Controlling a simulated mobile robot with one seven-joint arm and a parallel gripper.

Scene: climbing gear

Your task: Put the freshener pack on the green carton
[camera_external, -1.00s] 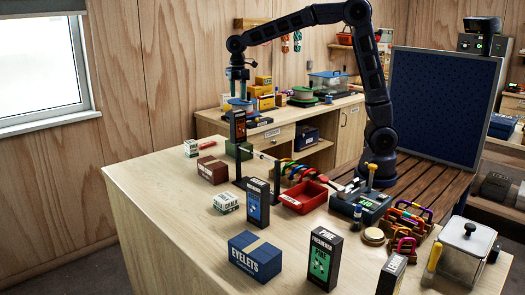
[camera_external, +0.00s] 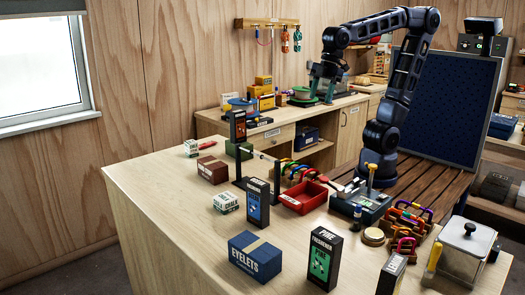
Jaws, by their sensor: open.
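A black freshener pack with an orange-red label (camera_external: 238,126) stands upright, apparently on top of the green carton (camera_external: 232,150) at the far end of the wooden counter. The carton is partly hidden by a dark post in front of it. My gripper (camera_external: 322,92) is open and apart from the pack, well to its right, in front of the back workbench. Its fingertips are small and hard to make out. Other similar black packs stand on the counter: one with a blue label (camera_external: 257,203), one with a green label (camera_external: 321,258) and one at the front edge (camera_external: 391,274).
Near the carton are a maroon box (camera_external: 212,170), a small white box (camera_external: 190,148) and a rod rack. A red tray (camera_external: 302,198), a blue eyelets box (camera_external: 255,257) and carabiners (camera_external: 408,218) crowd the counter. Its left side is clear.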

